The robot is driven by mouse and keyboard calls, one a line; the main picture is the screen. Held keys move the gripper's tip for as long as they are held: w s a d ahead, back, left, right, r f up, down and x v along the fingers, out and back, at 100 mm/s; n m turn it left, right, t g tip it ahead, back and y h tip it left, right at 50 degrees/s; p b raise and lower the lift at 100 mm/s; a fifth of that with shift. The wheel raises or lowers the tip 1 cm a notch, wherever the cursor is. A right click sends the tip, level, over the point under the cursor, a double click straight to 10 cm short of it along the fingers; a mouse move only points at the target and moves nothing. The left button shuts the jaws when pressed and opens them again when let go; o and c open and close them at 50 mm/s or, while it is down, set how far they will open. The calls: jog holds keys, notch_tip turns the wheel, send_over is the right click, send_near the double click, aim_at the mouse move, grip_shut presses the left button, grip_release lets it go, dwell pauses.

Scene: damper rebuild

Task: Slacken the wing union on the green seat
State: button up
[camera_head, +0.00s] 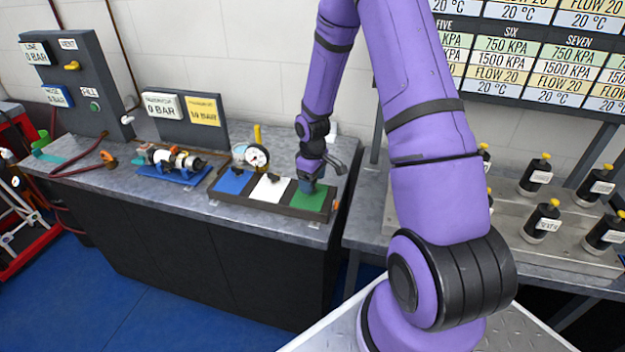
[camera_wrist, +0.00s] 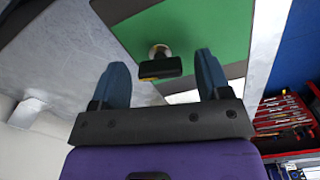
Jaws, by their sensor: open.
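The green seat (camera_head: 309,196) is the right-hand one of three coloured seats on the left bench. It also shows in the wrist view (camera_wrist: 205,28). The wing union (camera_wrist: 160,65) stands on the green seat in the wrist view, with a dark bar-shaped top and a pale round base. In the head view it is hidden by my gripper (camera_head: 308,186), which points down over the green seat. In the wrist view my gripper (camera_wrist: 162,85) is open, with its two blue fingers apart. The union shows in the gap between the fingers, and I cannot tell whether either touches it.
A white seat (camera_head: 268,190) and a blue seat (camera_head: 232,182) adjoin on the left, each with a dark fitting. A round gauge (camera_head: 257,156) stands behind them. A damper-like assembly (camera_head: 175,158) lies further left. Black canisters (camera_head: 541,219) stand on the right bench.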

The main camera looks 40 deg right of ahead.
notch_tip(320, 180, up, 11)
dwell(0.6)
dwell(0.5)
jog(key=s+a+r+m+t+h, duration=0.1)
jog(key=s+a+r, duration=0.3)
jog(key=r, duration=0.5)
jog(key=s+a+r+m+t, duration=0.1)
jog(key=s+a+r, duration=0.3)
jog(key=r, duration=0.6)
jog(key=s+a+r+m+t, duration=0.1)
jog(key=s+r, duration=0.2)
jog(key=s, duration=0.3)
jog(key=s+a+r+m+t, duration=0.1)
jog(key=s+a+r, duration=0.1)
jog(key=s, duration=0.4)
jog(key=s+a+r+t+y, duration=0.1)
jog(key=s+a+r, duration=0.1)
jog(key=s, duration=0.4)
jog(key=shift+s+r+m, duration=0.3)
jog(key=shift+r+m, duration=0.1)
jog(key=shift+r, duration=0.5)
